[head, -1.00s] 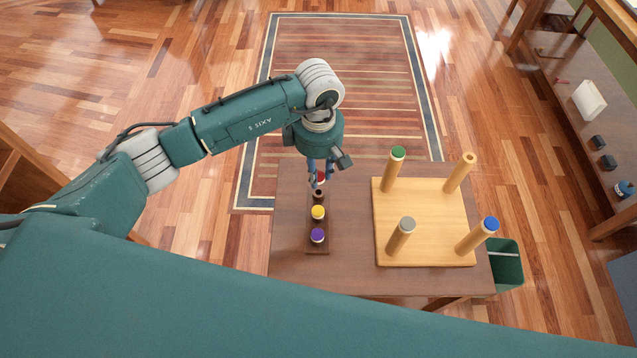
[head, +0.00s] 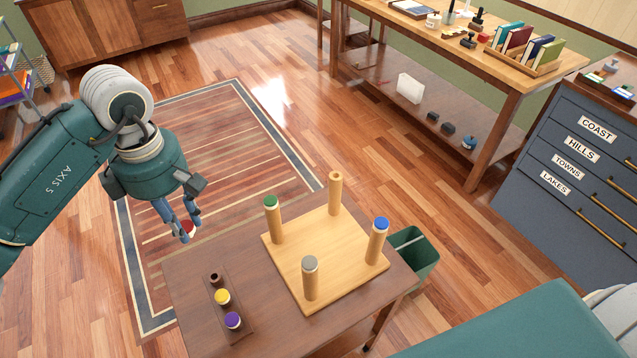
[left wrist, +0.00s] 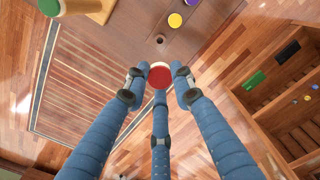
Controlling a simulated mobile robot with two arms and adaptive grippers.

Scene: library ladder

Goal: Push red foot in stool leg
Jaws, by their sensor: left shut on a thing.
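My left gripper (head: 184,232) is shut on the red foot (head: 188,227) and holds it above the table's left edge. In the left wrist view the red foot (left wrist: 159,76) shows between the fingertips. The upturned stool (head: 290,262) lies on its light wood seat with its legs pointing up. One leg (head: 335,190) at the back has a bare end with a hole. The other legs carry a green foot (head: 270,202), a blue foot (head: 382,223) and a grey foot (head: 310,263). My right gripper is out of view.
A dark strip (head: 242,336) on the table (head: 200,262) holds a yellow foot (head: 222,297) and a purple foot (head: 232,320), with an empty hole (head: 215,277) at its far end. A green bin (head: 418,256) stands beyond the table's right edge.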

